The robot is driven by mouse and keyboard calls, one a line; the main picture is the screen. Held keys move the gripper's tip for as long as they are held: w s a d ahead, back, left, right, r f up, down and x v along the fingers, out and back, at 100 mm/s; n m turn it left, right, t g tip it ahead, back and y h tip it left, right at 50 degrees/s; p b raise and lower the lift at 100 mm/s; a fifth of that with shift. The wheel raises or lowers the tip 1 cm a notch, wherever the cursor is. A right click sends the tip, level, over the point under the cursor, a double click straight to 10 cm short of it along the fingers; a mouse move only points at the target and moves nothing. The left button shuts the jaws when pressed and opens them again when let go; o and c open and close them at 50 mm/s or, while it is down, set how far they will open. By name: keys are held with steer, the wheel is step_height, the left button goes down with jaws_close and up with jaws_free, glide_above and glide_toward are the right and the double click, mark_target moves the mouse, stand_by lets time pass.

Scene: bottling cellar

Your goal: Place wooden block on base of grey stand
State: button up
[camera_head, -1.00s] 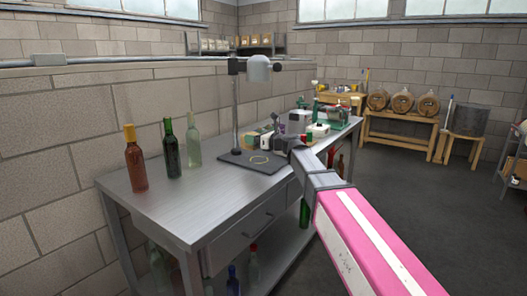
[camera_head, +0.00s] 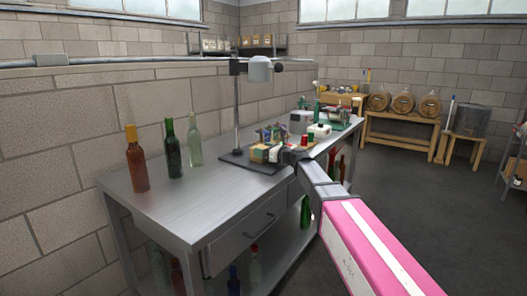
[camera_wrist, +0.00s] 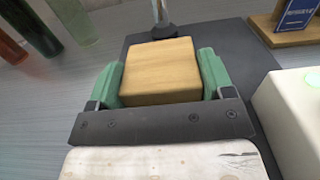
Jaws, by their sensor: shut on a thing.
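The wooden block (camera_wrist: 160,72) is a light brown cube held between the green fingers of my gripper (camera_wrist: 160,78) in the wrist view. In the head view the block (camera_head: 258,153) shows at the tip of my gripper (camera_head: 267,155), over the dark base of the grey stand. The stand's base (camera_wrist: 232,66) is a flat dark plate lying beneath and around the block in the wrist view, and its edge shows in the head view (camera_head: 233,158). The upright post (camera_head: 237,115) rises behind the block. Whether the block touches the base is not clear.
Three bottles, brown (camera_head: 137,162), green (camera_head: 172,150) and clear (camera_head: 195,145), stand on the metal table (camera_head: 180,200) to the left. A white object (camera_wrist: 295,110) is close on the right in the wrist view. The table's front left is clear.

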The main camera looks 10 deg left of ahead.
steer(key=shift+f, duration=0.1)
steer(key=o, duration=1)
steer(key=shift+s+d, duration=0.1)
steer(key=shift+d, duration=0.1)
steer(key=v, duration=1.1)
steer(key=shift+s+d, duration=0.15)
steer(key=shift+d, duration=0.1)
